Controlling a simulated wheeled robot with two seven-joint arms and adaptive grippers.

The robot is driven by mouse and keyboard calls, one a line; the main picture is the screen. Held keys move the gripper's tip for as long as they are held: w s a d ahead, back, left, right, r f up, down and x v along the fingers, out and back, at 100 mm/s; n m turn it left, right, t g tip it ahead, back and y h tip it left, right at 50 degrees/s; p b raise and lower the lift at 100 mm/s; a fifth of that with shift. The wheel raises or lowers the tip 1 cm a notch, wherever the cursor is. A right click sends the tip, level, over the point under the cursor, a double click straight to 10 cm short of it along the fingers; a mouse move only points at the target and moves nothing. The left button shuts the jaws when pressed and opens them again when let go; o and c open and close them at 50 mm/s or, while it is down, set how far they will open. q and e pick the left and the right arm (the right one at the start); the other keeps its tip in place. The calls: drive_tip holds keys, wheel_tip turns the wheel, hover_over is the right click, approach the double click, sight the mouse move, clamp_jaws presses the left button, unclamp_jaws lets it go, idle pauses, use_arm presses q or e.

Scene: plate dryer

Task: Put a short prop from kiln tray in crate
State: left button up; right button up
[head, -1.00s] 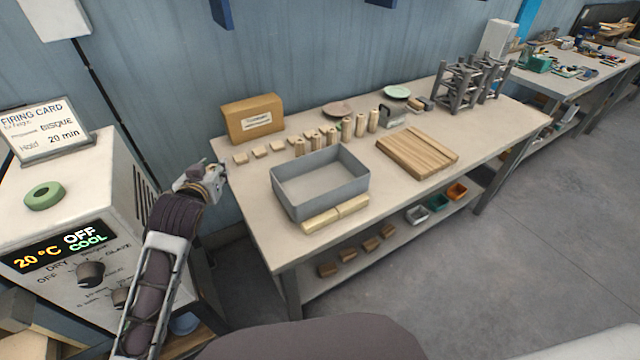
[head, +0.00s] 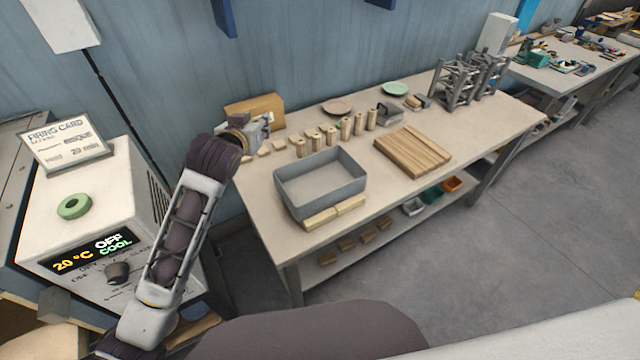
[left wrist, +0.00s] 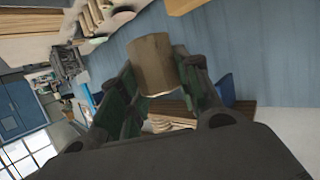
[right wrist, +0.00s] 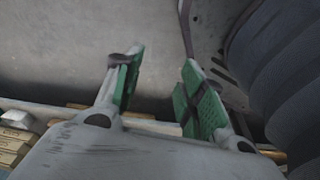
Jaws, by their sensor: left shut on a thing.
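The grey crate (head: 332,199) stands empty on the near left part of the table. My left gripper (head: 264,128) is at the table's far left corner, in front of the cardboard box and left of the crate. In the left wrist view its green-padded fingers (left wrist: 158,92) are shut on a short prop (left wrist: 153,60), a stubby tan block. Short pale props (head: 264,151) lie on the table below and beside the gripper, partly hidden by my arm. I cannot tell a kiln tray apart. My right gripper (right wrist: 158,85) shows only in its wrist view, fingers apart and empty.
Taller props (head: 345,128) stand in a row behind the crate. A cardboard box (head: 240,108) is at the back left. Pale bars (head: 335,212) lie before the crate, and a slatted wooden board (head: 412,150) lies to its right. The kiln controller (head: 90,215) stands left.

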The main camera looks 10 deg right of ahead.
use_arm(q)
drive_tip(key=d+r+m+g+h+p, duration=0.1)
drive_tip(key=d+m+h+p, duration=0.15)
drive_tip(key=d, duration=0.45)
drive_tip(key=d+r+m+h+p, duration=0.1)
drive_tip(key=d+p, duration=0.2)
drive_tip(key=d, duration=0.3)
drive_tip(key=s+d+f+m+g+h, duration=0.1)
drive_tip(key=s+d+f, duration=0.1)
drive_tip(key=d+f, duration=0.3)
drive_tip(key=s+d+f+m+g+h, duration=0.1)
drive_tip(key=s+d+f+h, duration=0.1)
drive_tip(key=f, duration=0.8)
drive_tip(key=s+d, duration=0.1)
drive_tip(key=d, duration=0.1)
drive_tip(key=shift+s+d+m+g, duration=0.35)
drive_tip(key=shift+d+g, duration=0.05)
use_arm(e)
drive_tip(key=s+r+g, duration=0.1)
drive_tip(key=s, duration=1.1)
drive_tip(key=shift+d+r, duration=0.3)
drive_tip(key=shift+r, duration=0.1)
drive_tip(key=shift+w, duration=0.1)
